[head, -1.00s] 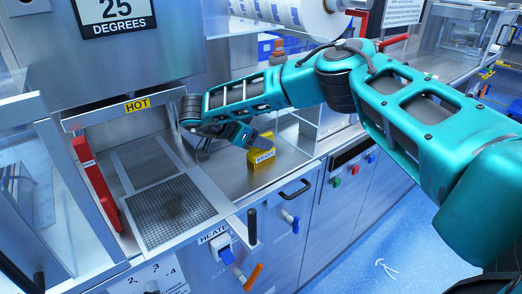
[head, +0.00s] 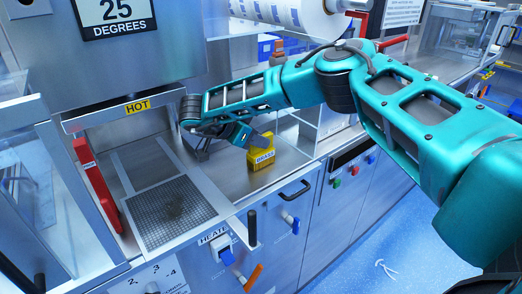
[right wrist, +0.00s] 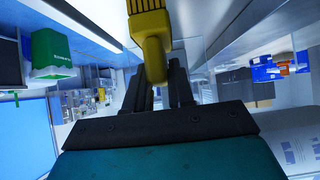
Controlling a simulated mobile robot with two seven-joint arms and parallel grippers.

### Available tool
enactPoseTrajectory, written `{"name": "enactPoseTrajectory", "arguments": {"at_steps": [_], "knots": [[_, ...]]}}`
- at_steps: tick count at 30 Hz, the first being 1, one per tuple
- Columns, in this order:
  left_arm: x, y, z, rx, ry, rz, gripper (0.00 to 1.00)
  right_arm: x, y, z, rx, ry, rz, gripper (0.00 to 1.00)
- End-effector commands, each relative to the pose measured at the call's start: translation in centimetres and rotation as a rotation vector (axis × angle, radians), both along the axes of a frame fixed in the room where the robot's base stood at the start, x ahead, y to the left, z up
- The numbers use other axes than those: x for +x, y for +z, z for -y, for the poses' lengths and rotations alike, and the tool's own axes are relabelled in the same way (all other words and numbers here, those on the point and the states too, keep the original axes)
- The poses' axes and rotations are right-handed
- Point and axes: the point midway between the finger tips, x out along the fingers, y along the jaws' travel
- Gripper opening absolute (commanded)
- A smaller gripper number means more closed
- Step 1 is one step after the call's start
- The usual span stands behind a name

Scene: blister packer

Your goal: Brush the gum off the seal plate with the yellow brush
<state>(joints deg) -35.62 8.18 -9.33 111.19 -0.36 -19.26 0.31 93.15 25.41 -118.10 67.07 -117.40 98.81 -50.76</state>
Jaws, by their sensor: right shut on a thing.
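The seal plate (head: 150,222) is a fine dark mesh at the left of the steel bench in the head view. A dark smudge of gum (head: 175,206) lies near its middle. My left gripper is not in view.
A steel hood with a HOT label (head: 138,106) overhangs the back of the plate. A red upright bar (head: 97,185) stands at its left. A black upright handle (head: 252,227) is at the front edge. Bare steel bench (head: 212,172) lies between plate and yellow box.

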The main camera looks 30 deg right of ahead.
Motion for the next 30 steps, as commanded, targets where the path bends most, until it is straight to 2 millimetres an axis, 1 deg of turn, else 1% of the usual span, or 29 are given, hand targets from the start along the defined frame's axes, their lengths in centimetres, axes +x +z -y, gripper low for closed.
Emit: {"name": "enactPoseTrajectory", "arguments": {"at_steps": [1, 11, 12, 21, 30], "knots": [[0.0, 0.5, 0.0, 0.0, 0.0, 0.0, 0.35, 0.0, 0.7, 0.0, 0.0, 0.0, 0.001, 0.0], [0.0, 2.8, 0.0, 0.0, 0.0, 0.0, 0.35, 0.0, 3.3, 0.0, 0.0, 0.0, 0.001, 0.0], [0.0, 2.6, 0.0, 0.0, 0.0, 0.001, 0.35, 0.0, 3.4, 0.0, 0.0, 0.0, 0.002, 0.0], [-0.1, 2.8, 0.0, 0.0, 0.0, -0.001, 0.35, 0.0, 5.6, 0.0, 0.0, 0.0, 0.002, 0.0], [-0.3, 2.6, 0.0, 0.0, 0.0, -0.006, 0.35, 0.0, 5.8, 0.0, 0.0, 0.0, 0.0, 0.0]]}}
